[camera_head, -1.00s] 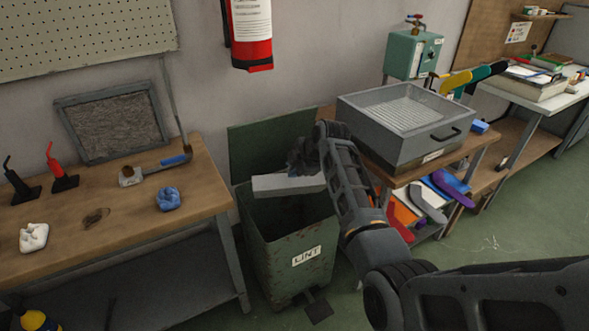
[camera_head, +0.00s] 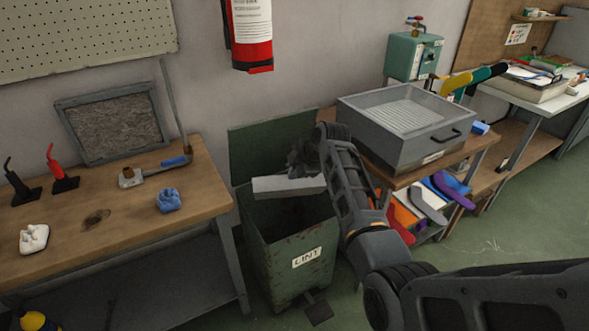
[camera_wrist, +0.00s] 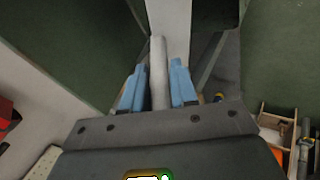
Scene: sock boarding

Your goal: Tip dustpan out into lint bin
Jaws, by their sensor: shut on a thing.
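The green lint bin (camera_head: 291,238) stands on the floor between the two benches, lid up, with a "LINT" label on its front. My gripper (camera_wrist: 158,92) is shut on the light grey handle of the dustpan (camera_wrist: 158,68), between its blue fingers. In the head view the pale dustpan (camera_head: 288,186) lies across above the bin's open mouth. My wrist hides part of it, and my fingers cannot be made out there. I cannot tell from these views whether anything is in the pan.
The left wooden bench (camera_head: 128,224) holds a blue cloth lump (camera_head: 168,200), a white one (camera_head: 33,239) and a lint screen (camera_head: 113,120). A grey steam box (camera_head: 405,120) with a handle stands on the right bench, close to my arm. A fire extinguisher (camera_head: 250,35) hangs behind.

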